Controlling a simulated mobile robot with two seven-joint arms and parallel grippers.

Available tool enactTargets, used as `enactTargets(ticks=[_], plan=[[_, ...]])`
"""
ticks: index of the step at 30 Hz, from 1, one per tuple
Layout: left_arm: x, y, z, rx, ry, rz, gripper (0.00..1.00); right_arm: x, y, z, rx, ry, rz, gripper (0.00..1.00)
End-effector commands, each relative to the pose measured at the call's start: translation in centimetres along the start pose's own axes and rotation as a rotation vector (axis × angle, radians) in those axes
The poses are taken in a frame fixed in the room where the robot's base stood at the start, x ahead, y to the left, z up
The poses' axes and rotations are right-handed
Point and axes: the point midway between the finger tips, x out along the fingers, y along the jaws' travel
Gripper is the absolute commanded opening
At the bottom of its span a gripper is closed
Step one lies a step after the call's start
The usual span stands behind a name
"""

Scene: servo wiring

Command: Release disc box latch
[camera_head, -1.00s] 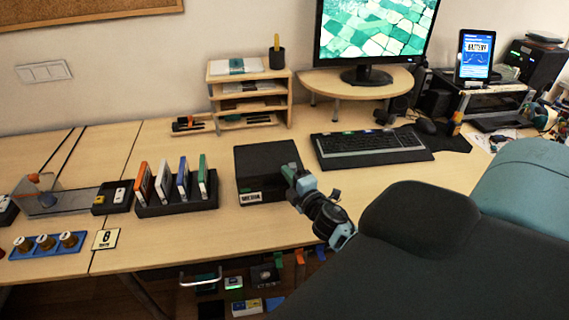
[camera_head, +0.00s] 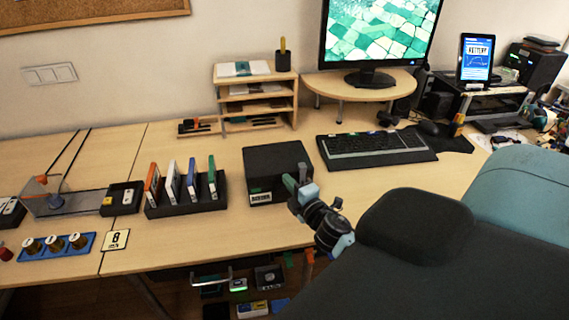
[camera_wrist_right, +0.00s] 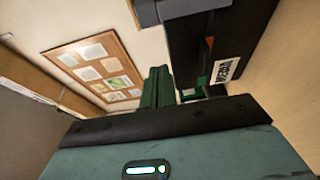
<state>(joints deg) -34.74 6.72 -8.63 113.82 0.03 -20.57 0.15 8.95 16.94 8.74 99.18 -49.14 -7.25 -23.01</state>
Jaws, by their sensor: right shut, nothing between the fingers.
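The disc box is a closed black box (camera_head: 275,160) on the desk, with a white label (camera_head: 261,198) on its front. The box also shows at the upper right of the right wrist view (camera_wrist_right: 190,45), where the label (camera_wrist_right: 227,69) and a small orange-red piece (camera_wrist_right: 209,42) are on its face. I cannot tell for sure which part is the latch. My right gripper (camera_head: 290,182) is at the front right of the box, close to its front face. Its green fingers (camera_wrist_right: 158,86) are shut and empty. Contact with the box cannot be made out. My left gripper is out of view.
A black rack (camera_head: 185,208) with several upright disc cases stands left of the box. A keyboard (camera_head: 375,147) lies to the right and a wooden shelf (camera_head: 256,92) stands behind. A blue tray (camera_head: 57,246) is at the far left. Bare desk lies in front of the rack.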

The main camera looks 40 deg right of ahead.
Motion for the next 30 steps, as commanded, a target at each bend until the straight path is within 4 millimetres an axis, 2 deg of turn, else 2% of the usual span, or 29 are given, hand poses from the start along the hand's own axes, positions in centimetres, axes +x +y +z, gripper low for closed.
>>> enactTargets(ticks=[1, 6, 12, 17, 30], plan=[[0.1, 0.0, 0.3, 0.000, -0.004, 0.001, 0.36, -1.2, -0.3, 0.0, -0.001, 0.000, -0.004, 0.00], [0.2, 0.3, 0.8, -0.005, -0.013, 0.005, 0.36, -4.2, -0.3, 0.0, -0.002, -0.001, -0.004, 0.00], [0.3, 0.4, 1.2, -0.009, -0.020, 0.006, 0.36, -6.4, -0.1, 0.0, -0.001, 0.000, -0.001, 0.00], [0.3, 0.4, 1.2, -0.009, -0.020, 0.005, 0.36, -7.0, 0.0, 0.0, -0.001, 0.000, 0.000, 0.00], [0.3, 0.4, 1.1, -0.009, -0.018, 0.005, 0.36, -6.9, 0.0, 0.0, -0.001, 0.000, 0.001, 0.00]])
